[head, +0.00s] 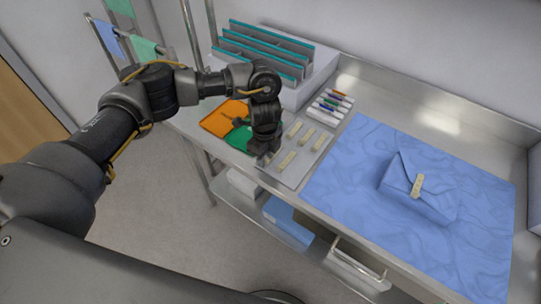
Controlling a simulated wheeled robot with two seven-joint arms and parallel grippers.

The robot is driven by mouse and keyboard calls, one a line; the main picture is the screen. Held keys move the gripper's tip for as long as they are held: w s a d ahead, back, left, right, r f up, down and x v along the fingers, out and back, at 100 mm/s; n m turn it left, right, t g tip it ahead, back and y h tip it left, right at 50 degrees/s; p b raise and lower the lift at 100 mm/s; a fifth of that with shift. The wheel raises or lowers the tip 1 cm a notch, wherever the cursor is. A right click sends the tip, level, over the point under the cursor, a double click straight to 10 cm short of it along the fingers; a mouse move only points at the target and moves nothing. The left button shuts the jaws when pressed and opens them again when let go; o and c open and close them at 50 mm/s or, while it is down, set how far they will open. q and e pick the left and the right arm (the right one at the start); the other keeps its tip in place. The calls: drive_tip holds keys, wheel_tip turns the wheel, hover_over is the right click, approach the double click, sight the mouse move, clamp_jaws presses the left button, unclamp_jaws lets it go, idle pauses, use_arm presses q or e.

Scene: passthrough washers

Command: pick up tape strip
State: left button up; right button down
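Several beige tape strips lie on a grey tray (290,180) on the metal counter. One strip (285,162) lies nearest my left gripper; others, such as a strip (321,141), lie further right. My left gripper (262,155) points down over the tray's left edge, close to the nearest strip. Its fingertips are small and dark, so I cannot tell whether they are open or shut. A blue wrapped package (400,187) on the blue cloth has a tape strip (417,184) across its flap. My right gripper is not in view.
An orange card (222,118) and a green card (240,138) lie left of the tray. Several pens (332,103) lie behind it. A grey rack with teal-edged dividers (262,50) stands at the back. The blue cloth (345,160) covers the counter's right part.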

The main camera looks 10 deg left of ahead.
use_arm(q)
clamp_jaws()
drive_tip(key=shift+r, duration=0.1)
